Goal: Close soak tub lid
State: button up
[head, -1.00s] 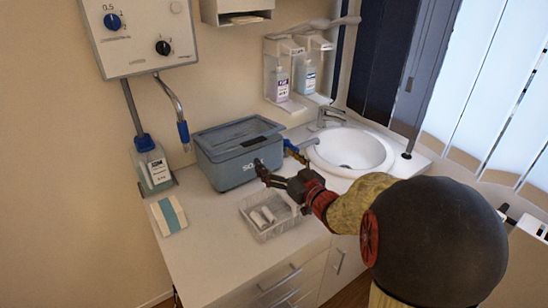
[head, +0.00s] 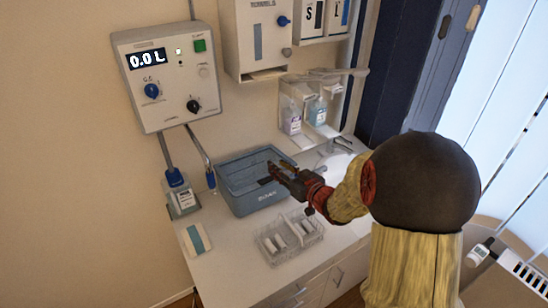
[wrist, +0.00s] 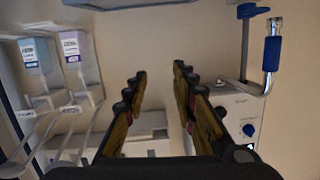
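The soak tub (head: 258,201) is a blue-grey box with a label on its front, standing on the white counter left of the sink. Its top shows a raised rim around a darker, sunken area. The tub is not clearly seen there.
A clear wire tray (head: 288,240) with white items stands in front of the tub. A sink (head: 338,165) lies to the right. A wall unit (head: 165,78) with a hose hangs behind left. Bottles (head: 291,120) stand in wall holders. A small packet (head: 196,239) lies front left.

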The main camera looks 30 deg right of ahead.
jog(key=shift+w+r+g+p, duration=0.1)
jog(key=shift+r+g+p, duration=0.2)
jog(key=shift+r+p, duration=0.5)
jog(key=shift+c, duration=0.7)
jog(key=shift+d+f+p, duration=0.1)
jog(key=shift+d+p, duration=0.05)
jog(key=shift+p, duration=0.55)
jog(key=shift+c, duration=0.5)
jog(key=f, duration=0.1)
jog(key=d+f+g, duration=0.1)
jog(key=f+g+h, duration=0.1)
jog(key=shift+d+f, duration=0.35)
jog(key=shift+f, duration=0.05)
jog(key=c, duration=0.4)
jog(key=shift+w+a+f, duration=0.1)
jog(key=shift+w+f, duration=0.2)
jog(key=shift+w, duration=0.15)
send_over(273, 180)
jog(key=f, duration=0.3)
jog(key=shift+w+a+f, duration=0.1)
jog(key=shift+a+f, duration=0.05)
jog(key=shift+a, duration=0.1)
notch_tip(273, 180, down, 3)
jog(key=shift+d+f+b, duration=0.1)
jog(key=shift+b, duration=0.25)
jog(key=shift+s+f, duration=0.2)
jog(key=shift+f, duration=0.15)
jog(key=shift+f, duration=0.15)
